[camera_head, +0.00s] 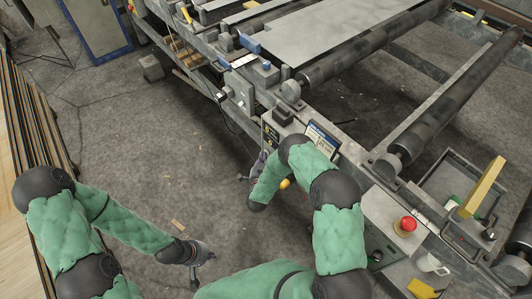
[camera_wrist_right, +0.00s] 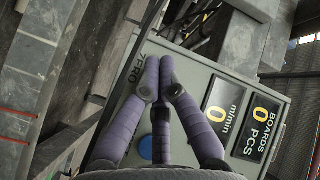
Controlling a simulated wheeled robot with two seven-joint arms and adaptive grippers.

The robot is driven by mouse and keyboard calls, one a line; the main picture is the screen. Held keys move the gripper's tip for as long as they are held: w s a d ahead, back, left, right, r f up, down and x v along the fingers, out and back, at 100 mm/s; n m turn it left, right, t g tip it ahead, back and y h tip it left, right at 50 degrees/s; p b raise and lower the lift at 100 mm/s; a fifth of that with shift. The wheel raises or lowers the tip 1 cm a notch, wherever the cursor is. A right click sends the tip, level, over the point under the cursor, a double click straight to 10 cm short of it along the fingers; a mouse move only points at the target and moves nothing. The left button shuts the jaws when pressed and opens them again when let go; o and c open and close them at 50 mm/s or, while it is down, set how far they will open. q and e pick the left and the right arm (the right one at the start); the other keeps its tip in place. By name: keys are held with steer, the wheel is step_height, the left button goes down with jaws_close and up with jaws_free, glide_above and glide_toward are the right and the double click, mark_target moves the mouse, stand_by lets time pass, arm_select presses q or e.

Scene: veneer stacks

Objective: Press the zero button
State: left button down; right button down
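In the right wrist view, a grey control box (camera_wrist_right: 185,60) carries a label reading ZERO (camera_wrist_right: 134,62) and two lit displays showing 0. A blue round button (camera_wrist_right: 146,148) shows between my finger segments. My right gripper (camera_wrist_right: 159,76) has its purple fingertips together, in front of the box beside the ZERO label. They cover part of the box, and I cannot tell whether they touch it. In the head view the right gripper (camera_head: 259,165) is at the machine's side, partly hidden by my arm. My left gripper (camera_head: 203,257) hangs over the floor, away from the machine.
A roller machine (camera_head: 345,70) runs along the right. A red mushroom button (camera_head: 406,225) is on its near side, and a dark screen (camera_head: 322,139) stands beside my right arm. Stacked boards (camera_head: 35,130) line the left. The floor between is mostly clear.

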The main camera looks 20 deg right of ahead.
steer(key=shift+s+a, duration=0.25)
steer(key=shift+a, duration=0.35)
steer(key=shift+s+a, duration=0.3)
steer(key=shift+a, duration=0.5)
steer(key=shift+s+a, duration=0.25)
steer(key=shift+a, duration=0.5)
steer(key=shift+s+a, duration=0.3)
steer(key=shift+a, duration=0.5)
